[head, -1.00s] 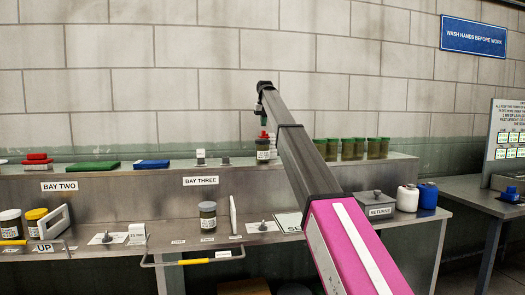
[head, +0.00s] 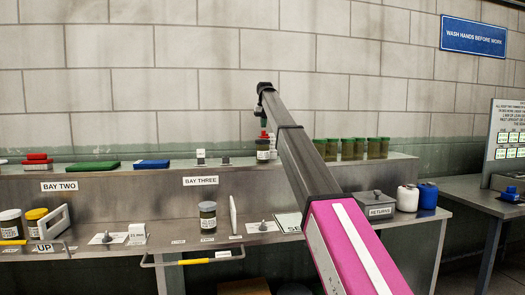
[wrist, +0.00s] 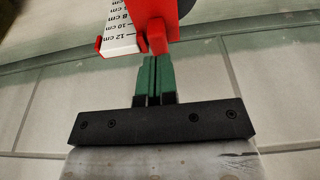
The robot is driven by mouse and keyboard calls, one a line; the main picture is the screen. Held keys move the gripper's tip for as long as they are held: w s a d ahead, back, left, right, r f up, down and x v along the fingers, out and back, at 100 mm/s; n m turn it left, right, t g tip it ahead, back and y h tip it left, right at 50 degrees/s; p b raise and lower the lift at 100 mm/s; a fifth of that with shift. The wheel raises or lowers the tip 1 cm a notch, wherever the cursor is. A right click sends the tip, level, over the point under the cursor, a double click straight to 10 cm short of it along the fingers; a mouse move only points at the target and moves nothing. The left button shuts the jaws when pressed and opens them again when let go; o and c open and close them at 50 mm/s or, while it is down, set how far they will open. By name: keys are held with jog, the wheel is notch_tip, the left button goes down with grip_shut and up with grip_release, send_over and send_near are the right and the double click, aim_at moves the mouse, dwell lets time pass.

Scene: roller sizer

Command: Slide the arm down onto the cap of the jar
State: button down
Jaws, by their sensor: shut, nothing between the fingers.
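A jar (head: 263,156) with a pale label stands on the raised shelf below my gripper in the head view. A small red part (head: 264,134) sits at its top; the cap cannot be made out apart from it. In the wrist view a red sliding arm (wrist: 157,18) sits beside a white scale (wrist: 122,42) marked in cm, with 12 at its near end. My gripper (wrist: 157,60) has green fingers pressed together, empty, with tips close at the red arm; contact is unclear. In the head view my gripper (head: 263,123) is above the red part.
Several green-lidded jars (head: 352,148) stand to the right on the shelf, beyond my arm. Red, green and blue flat items lie to the left. Another jar (head: 208,216) stands on the lower bench, with a RETURNS box (head: 376,203) to the right. The wall is behind.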

jog(key=shift+f, duration=1.15)
dwell(0.7)
jog(key=shift+r, duration=0.1)
jog(key=shift+r, duration=3.45)
